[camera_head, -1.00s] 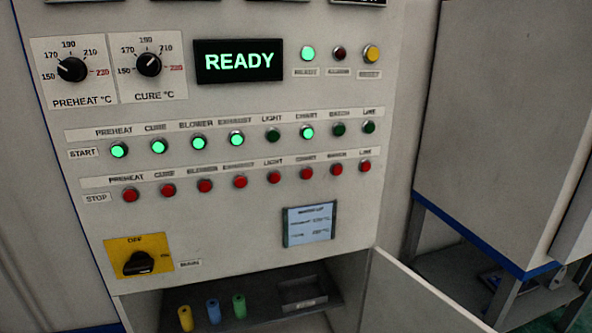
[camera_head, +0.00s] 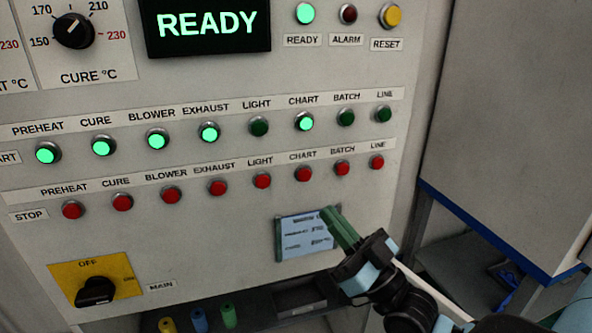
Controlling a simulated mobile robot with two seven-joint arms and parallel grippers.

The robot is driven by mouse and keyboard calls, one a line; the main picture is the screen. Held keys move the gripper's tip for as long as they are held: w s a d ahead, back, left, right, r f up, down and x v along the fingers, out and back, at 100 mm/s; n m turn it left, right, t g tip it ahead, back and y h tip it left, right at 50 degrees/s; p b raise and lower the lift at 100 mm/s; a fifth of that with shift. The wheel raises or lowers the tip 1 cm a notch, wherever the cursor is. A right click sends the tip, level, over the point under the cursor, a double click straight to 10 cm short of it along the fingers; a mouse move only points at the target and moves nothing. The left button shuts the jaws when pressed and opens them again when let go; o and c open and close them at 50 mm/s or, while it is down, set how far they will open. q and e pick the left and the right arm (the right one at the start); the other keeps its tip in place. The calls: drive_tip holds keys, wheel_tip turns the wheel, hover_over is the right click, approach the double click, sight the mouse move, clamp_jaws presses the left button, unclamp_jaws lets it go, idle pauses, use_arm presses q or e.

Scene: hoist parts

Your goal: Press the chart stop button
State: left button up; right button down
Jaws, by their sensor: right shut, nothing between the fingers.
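The chart stop button (camera_head: 303,174) is a red round button in the lower STOP row, under the label CHART, between the LIGHT and BATCH stop buttons. It is uncovered. Above it, the green chart start button (camera_head: 303,121) is lit. My right gripper (camera_head: 336,216) is shut and empty, its green fingers pointing up and left. Its tips are below and to the right of the chart stop button, apart from it in the picture, and overlap the right edge of the small display card. My left gripper is not in view.
The card (camera_head: 303,238) is on the panel below the STOP row. The READY display (camera_head: 207,24) is lit. Several coloured cylinders stand in the open compartment below. A grey cabinet (camera_head: 510,120) is at right.

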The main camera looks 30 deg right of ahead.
sight(304, 175)
drive_tip(key=shift+r, duration=0.3)
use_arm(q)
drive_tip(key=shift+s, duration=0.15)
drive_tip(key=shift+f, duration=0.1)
use_arm(e)
drive_tip(key=shift+w, duration=0.1)
